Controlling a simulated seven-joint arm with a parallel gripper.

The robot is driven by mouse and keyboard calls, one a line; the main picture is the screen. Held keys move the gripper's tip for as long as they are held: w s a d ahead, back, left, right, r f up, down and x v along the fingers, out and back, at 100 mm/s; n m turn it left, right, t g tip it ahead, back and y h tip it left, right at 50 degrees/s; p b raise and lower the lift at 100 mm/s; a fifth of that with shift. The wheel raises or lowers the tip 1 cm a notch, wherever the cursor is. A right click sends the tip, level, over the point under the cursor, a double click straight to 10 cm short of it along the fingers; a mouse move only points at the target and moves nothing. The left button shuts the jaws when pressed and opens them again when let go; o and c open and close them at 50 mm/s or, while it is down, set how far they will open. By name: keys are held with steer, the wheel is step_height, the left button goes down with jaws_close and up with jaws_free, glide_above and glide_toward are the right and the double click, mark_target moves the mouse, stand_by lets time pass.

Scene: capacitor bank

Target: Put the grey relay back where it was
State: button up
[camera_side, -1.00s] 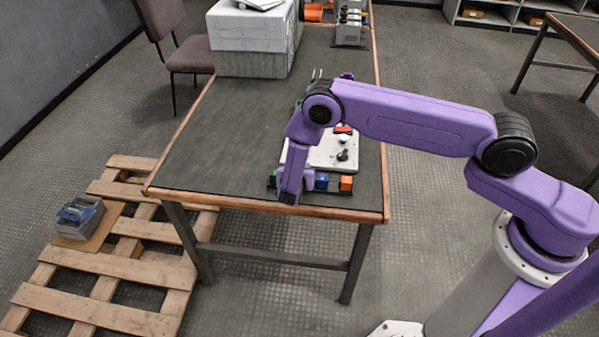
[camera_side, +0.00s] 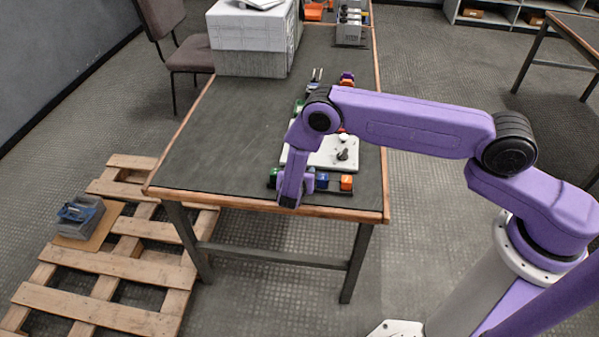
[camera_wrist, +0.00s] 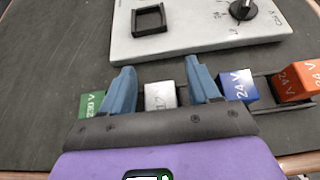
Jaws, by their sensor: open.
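The grey relay (camera_wrist: 160,96) shows in the wrist view in the row at the table's front edge, between the green relay (camera_wrist: 91,104) and the blue relay (camera_wrist: 236,86). My gripper (camera_wrist: 160,70) is open, with one blue finger on each side of the grey relay. Whether the fingers touch it is hard to tell. The grey relay looks upright in line with its neighbours; its base is hidden by my gripper. In the side view my gripper (camera_side: 289,200) is low over the row and hides the grey relay.
An orange relay (camera_wrist: 297,81) stands at the right end of the dark rail (camera_wrist: 263,88). Behind the row lies a white panel (camera_side: 325,157) with a black square frame (camera_wrist: 150,20) and a knob (camera_wrist: 241,9). The table's left part (camera_side: 215,150) is clear.

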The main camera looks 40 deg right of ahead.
steer(key=v, duration=1.2)
steer(key=s+d+r+m+g+y, duration=0.1)
steer(key=s+d+r+m+g, duration=0.15)
steer(key=s+r+m, duration=0.4)
steer(key=s+d+r+m+g+y, duration=0.1)
steer(key=s+d+r+m+g, duration=0.15)
steer(key=r, duration=0.75)
steer(key=s+d+r+m+g+y, duration=0.1)
steer(key=s+d+r+m+y, duration=0.1)
steer(key=s, duration=0.9)
steer(key=s+d+r+m+g+y, duration=0.2)
steer(key=s+d+r+y, duration=0.3)
steer(key=s, duration=0.6)
step_height(320, 180, up, 2)
steer(key=shift+s+d+r+m, duration=0.1)
steer(key=shift+s+d+m, duration=0.15)
steer(key=shift+d+m, duration=0.35)
steer(key=shift+a, duration=0.15)
